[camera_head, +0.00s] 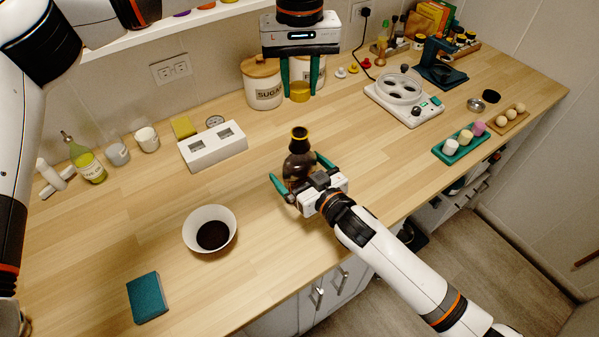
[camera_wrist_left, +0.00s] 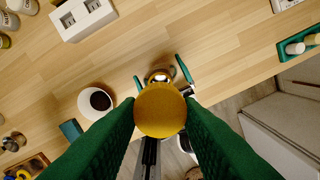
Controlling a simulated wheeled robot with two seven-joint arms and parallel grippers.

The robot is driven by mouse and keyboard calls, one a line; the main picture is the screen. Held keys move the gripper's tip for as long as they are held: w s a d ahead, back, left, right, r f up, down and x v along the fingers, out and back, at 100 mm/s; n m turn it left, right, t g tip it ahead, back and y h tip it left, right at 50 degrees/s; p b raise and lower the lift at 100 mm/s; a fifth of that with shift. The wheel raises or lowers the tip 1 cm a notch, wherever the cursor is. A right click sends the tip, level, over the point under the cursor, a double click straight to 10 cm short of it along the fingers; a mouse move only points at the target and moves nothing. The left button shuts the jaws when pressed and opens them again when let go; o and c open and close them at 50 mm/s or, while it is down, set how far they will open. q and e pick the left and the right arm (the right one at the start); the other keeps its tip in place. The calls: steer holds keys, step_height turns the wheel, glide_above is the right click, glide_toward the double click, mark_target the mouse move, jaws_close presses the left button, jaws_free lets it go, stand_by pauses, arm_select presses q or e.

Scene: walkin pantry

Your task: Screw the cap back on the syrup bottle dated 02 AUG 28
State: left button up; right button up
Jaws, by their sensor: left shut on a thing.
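The syrup bottle (camera_head: 298,165), dark brown with a yellow ring at its open neck, stands upright on the counter. Its neck shows partly behind the cap in the left wrist view (camera_wrist_left: 158,76). No date is readable. My left gripper (camera_head: 300,88) points down, shut on the yellow cap (camera_head: 299,95), held in the air above and behind the bottle in the head view. The cap fills the space between the green fingers in the left wrist view (camera_wrist_left: 160,110). My right gripper (camera_head: 302,180) has its fingers apart on either side of the bottle, with a small gap showing at the left finger.
A white bowl (camera_head: 191,228) of dark contents and a teal sponge or block (camera_head: 147,297) lie left of the bottle. A white box (camera_head: 213,147) and sugar canister (camera_head: 263,90) stand behind. A white appliance (camera_head: 404,96) is right. Counter around the bottle is clear.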

steer(key=shift+c, duration=0.6)
steer(key=c, duration=1.2)
arm_select(q)
glide_above(300, 126)
steer(key=shift+w+f, duration=0.1)
steer(key=shift+f, duration=2.4)
steer(key=shift+f, duration=0.9)
steer(key=shift+f, duration=0.55)
